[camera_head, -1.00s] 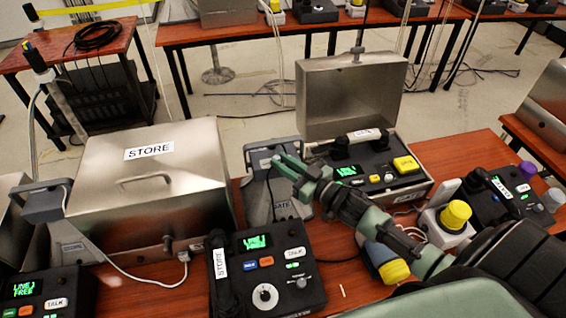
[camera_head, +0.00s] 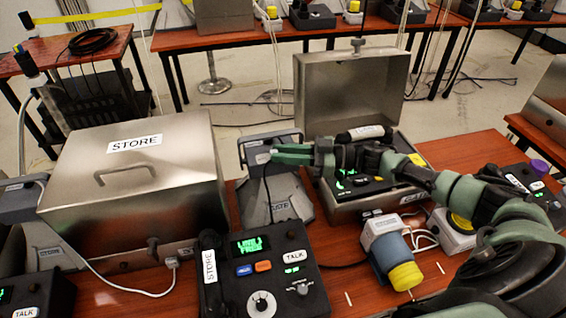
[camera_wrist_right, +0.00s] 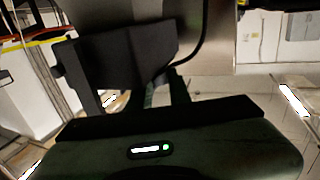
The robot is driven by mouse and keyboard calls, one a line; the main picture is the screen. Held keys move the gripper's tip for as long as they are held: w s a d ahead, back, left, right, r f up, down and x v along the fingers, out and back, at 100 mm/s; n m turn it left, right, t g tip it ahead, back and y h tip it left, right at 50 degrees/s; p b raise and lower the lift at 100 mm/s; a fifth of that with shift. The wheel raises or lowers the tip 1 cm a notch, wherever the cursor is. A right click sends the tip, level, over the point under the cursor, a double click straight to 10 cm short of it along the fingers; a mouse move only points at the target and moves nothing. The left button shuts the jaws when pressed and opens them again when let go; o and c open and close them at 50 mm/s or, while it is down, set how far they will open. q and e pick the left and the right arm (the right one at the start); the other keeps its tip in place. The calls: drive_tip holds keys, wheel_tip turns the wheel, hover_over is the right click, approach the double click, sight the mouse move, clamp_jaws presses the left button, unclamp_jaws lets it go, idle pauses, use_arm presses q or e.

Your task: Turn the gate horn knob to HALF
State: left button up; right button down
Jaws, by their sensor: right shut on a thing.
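The gate horn (camera_head: 285,205) is a grey sloped unit with a GATE label and a boxy head, standing between the STORE box and the open metal case. My right gripper (camera_head: 274,153) reaches in from the right, with its fingertips at the front of the horn's head. It is shut on the small knob there, which the fingers mostly hide, so its setting cannot be read. In the right wrist view, a dark block (camera_wrist_right: 118,55) stands in front of the fingers and the knob cannot be made out. My left gripper is not in view.
The STORE box (camera_head: 137,185) is left of the horn. A STORE phone (camera_head: 262,270) stands in front. The open metal case (camera_head: 350,95) is behind my right arm. A blue-grey device with a yellow cap (camera_head: 392,262) lies below my arm.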

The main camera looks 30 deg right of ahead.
drive_tip(key=shift+w+n+g, duration=0.1)
drive_tip(key=shift+n+g, duration=0.2)
drive_tip(key=shift+g, duration=0.1)
drive_tip(key=c, duration=1.3)
unclamp_jaws()
drive_tip(key=shift+d, duration=0.1)
drive_tip(key=shift+s+d+b, duration=0.2)
drive_tip(key=shift+b, duration=0.15)
drive_tip(key=b+v, duration=0.1)
drive_tip(key=v, duration=0.6)
drive_tip(key=shift+d, duration=0.15)
